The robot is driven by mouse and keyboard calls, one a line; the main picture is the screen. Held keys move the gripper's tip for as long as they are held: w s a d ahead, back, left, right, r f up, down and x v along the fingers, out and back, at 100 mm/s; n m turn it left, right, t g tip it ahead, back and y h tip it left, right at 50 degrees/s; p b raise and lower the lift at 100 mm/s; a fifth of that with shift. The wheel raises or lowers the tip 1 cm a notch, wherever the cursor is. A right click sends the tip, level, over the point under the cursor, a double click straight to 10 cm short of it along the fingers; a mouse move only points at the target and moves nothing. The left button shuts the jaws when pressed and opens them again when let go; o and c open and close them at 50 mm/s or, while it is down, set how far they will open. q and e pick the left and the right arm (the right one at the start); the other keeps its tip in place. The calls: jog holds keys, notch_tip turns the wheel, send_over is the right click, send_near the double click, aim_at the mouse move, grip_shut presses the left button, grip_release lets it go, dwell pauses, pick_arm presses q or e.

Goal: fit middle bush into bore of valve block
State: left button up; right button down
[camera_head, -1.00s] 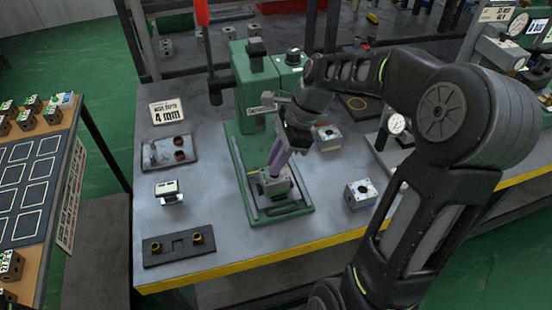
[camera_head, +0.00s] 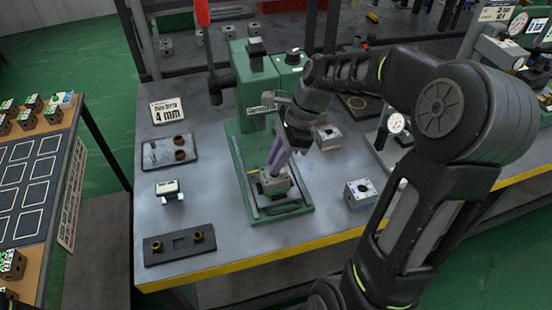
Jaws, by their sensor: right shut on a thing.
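A grey valve block (camera_head: 274,188) sits on the green base of the press (camera_head: 262,215). My right gripper (camera_head: 272,170) reaches down from the right with its pale purple fingers just over the top of this block. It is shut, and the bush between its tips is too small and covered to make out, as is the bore. The dark bush holder (camera_head: 181,243) at the front left has a brass bush (camera_head: 156,246) at its left and another brass bush (camera_head: 197,236) at its right; its middle square place is empty. My left gripper is not in view.
Other valve blocks stand right of the press, one at the front (camera_head: 359,192) and one behind (camera_head: 328,137). A grey tray with brown rings (camera_head: 169,151), a sign (camera_head: 167,110) and a small white-topped stand (camera_head: 169,190) are at the left. The press column rises close behind my gripper.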

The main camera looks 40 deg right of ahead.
jog(key=shift+f, duration=0.6)
dwell(0.7)
jog(key=c, duration=1.3)
grip_release()
jog(key=shift+o, duration=0.2)
jog(key=shift+r, duration=0.1)
jog(key=v, duration=0.7)
jog(key=shift+d+r, duration=0.15)
jog(key=shift+r, duration=0.1)
jog(key=shift+s, duration=0.1)
